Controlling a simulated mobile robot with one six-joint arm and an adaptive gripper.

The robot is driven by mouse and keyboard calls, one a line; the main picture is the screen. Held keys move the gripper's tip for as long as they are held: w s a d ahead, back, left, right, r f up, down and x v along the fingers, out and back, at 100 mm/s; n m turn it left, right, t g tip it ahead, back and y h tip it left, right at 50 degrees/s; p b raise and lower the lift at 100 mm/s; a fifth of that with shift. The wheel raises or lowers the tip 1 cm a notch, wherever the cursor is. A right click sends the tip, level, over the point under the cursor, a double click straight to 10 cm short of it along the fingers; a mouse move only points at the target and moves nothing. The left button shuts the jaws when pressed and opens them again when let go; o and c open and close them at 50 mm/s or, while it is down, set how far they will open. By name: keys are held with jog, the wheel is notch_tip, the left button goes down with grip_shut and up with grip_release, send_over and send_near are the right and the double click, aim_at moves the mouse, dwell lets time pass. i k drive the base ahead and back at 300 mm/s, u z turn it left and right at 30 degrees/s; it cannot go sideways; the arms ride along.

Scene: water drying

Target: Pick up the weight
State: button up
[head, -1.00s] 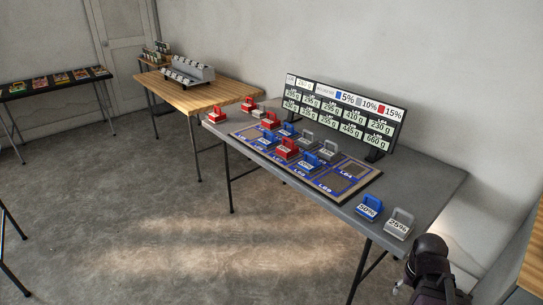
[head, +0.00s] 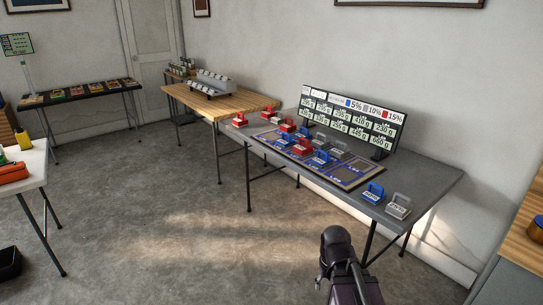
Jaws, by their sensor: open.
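Several weights with handles stand on the grey table (head: 435,190). A blue weight (head: 372,193) and a grey weight (head: 399,206) stand apart at its near right end. More red, blue and grey weights, such as a red one (head: 303,147), stand on the marked board (head: 365,174). My gripper (head: 322,283) is low in the picture, in front of the table and apart from all weights. Its fingers are small and partly hidden behind my arm.
A sign panel (head: 350,120) with weight readings stands along the table's back edge. A wooden table (head: 240,103) with a grey rack (head: 211,84) is farther back. A white table (head: 36,160) is at left, a wooden surface (head: 523,235) at right. The floor between is open.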

aim_at(302, 150)
jog(key=u, duration=0.35)
jog(key=k, duration=0.75)
jog(key=u, duration=0.55)
jog(key=i, duration=1.95)
jog(key=z, duration=1)
jog(key=i, duration=1.1)
jog(key=z, duration=0.45)
